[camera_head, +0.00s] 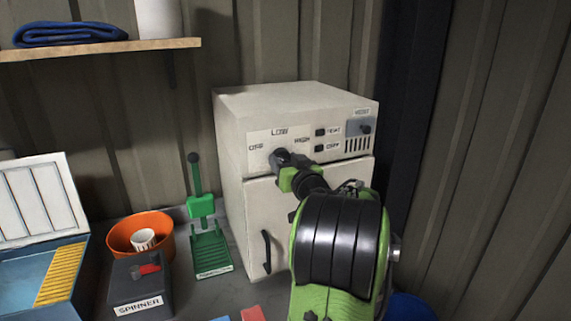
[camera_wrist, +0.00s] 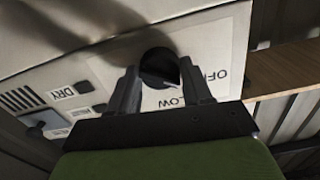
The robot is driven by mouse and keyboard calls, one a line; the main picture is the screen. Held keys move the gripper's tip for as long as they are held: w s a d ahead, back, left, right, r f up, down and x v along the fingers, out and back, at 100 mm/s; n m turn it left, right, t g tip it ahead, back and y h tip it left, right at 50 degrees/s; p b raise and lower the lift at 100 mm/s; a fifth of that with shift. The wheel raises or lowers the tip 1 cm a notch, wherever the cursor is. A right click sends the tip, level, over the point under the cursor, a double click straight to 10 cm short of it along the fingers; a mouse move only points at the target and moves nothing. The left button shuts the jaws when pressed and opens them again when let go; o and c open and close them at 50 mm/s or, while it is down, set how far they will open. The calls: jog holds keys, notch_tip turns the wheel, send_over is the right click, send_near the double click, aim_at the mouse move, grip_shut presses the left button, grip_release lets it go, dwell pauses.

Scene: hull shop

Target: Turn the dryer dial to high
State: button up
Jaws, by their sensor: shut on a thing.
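The dryer (camera_head: 300,105) is a white box-shaped cabinet against the back wall. Its black round dial (camera_head: 280,156) sits on a label panel marked OFF, LOW and HIGH from left to right. My gripper (camera_head: 285,165) is at the dial, its arm reaching in from the lower right. In the wrist view the dial (camera_wrist: 158,62) is between my two dark fingers (camera_wrist: 160,85), which are shut on it. That view is turned over, with OFF to the right and LOW below. The dial's ridge seems to slant towards the OFF and LOW side; its exact setting is unclear.
The dryer door has a black handle (camera_head: 266,252). To the left stand a green stand (camera_head: 208,250), an orange bowl (camera_head: 120,232) and a spinner box (camera_head: 140,290).

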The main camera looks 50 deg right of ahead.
jog(key=m+b, duration=0.1)
jog(key=m, duration=0.5)
jog(key=shift+b, duration=0.3)
jog(key=m, duration=0.5)
jog(key=shift+m, duration=0.3)
jog(key=m+p, duration=0.2)
jog(key=m, duration=0.4)
jog(key=shift+m+p, duration=1.45)
jog(key=shift+m, duration=1.25)
jog(key=shift+f, duration=0.1)
jog(key=o, duration=1)
jog(key=shift+o, duration=0.2)
jog(key=shift+s, duration=0.15)
